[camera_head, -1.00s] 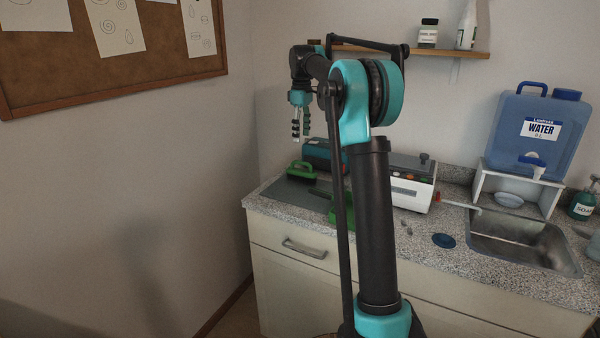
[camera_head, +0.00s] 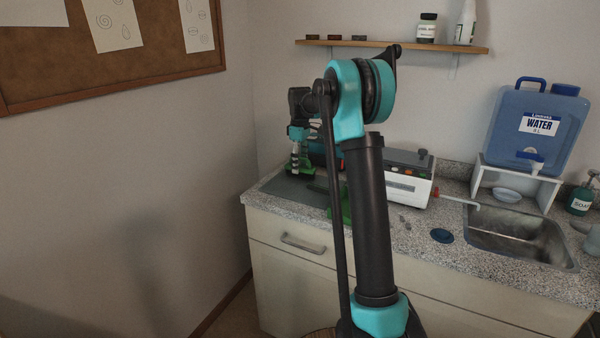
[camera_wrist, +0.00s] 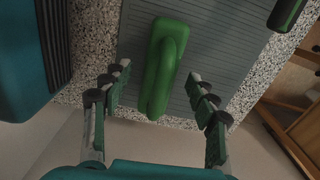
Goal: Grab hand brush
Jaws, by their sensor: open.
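The hand brush (camera_wrist: 163,62) is green with an arched handle, and lies on a grey ribbed mat (camera_wrist: 214,50) in the middle of the wrist view. In the head view the brush (camera_head: 308,170) is partly hidden behind my gripper (camera_head: 295,166), at the left end of the counter. In the wrist view my gripper (camera_wrist: 160,78) is open, with one finger pair on each side of the brush handle. Gaps show between the handle and the fingers. I cannot tell exactly how high the fingertips are above the mat.
A teal and dark box (camera_wrist: 28,60) stands close on the left in the wrist view. Another green object (camera_wrist: 287,14) lies at the top right. In the head view a white machine (camera_head: 408,182) and a sink (camera_head: 515,232) stand to the right; the wall is close on the left.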

